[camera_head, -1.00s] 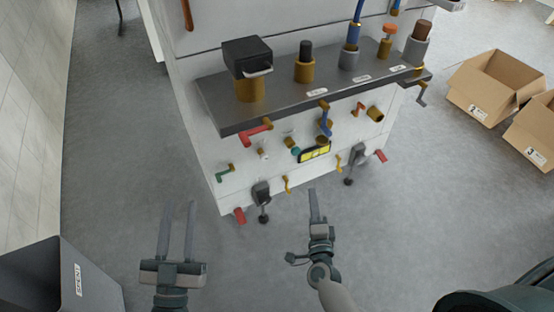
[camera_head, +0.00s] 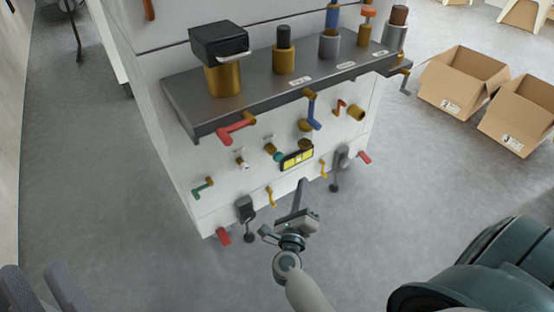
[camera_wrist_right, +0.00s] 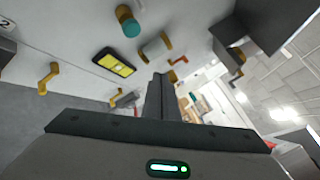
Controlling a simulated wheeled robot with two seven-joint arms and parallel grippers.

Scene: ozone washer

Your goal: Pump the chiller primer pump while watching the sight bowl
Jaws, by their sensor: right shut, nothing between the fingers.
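The white machine (camera_head: 165,160) carries a dark shelf (camera_head: 185,100) with several capped cylinders and labels too small to read. I cannot tell which fitting is the primer pump or which is the sight bowl. A black-topped brass cylinder (camera_head: 284,50) and an orange-topped one (camera_head: 366,28) stand on the shelf. My right gripper (camera_head: 301,188) is shut and empty, below the yellow display (camera_head: 297,158) at the panel's lower edge. In the right wrist view its fingers (camera_wrist_right: 160,95) are together, with the display (camera_wrist_right: 114,62) beyond. My left gripper (camera_head: 42,288) is open, partly cut off at the lower left.
Red (camera_head: 236,128), blue (camera_head: 313,112) and green (camera_head: 202,187) handles stick out of the front panel. Black brackets (camera_head: 244,208) hang along its lower edge. Open cardboard boxes (camera_head: 460,80) stand on the floor at the right. The floor in front is clear.

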